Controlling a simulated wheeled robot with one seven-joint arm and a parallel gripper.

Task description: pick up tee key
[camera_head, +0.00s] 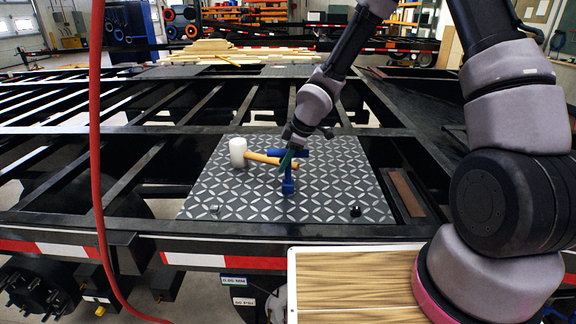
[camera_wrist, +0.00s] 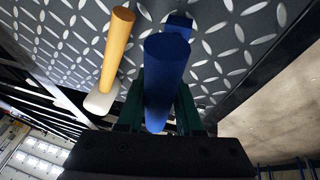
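My gripper (camera_head: 287,157) is at the crossbar, coming from above. In the wrist view the large blue bar of the tee key (camera_wrist: 166,75) lies between the two green fingers of my gripper (camera_wrist: 160,108). Another blue part of it shows behind, near the plate. The fingers flank the bar closely, but the bar hides whether they press on it. I cannot tell whether the key touches the plate.
A mallet with a white head (camera_head: 238,152) and wooden handle lies on the plate just left of the tee key, its handle reaching close to it. A small black part (camera_head: 355,211) is at the plate's right front. The plate's left front is mostly clear. A red hose (camera_head: 95,130) hangs at left.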

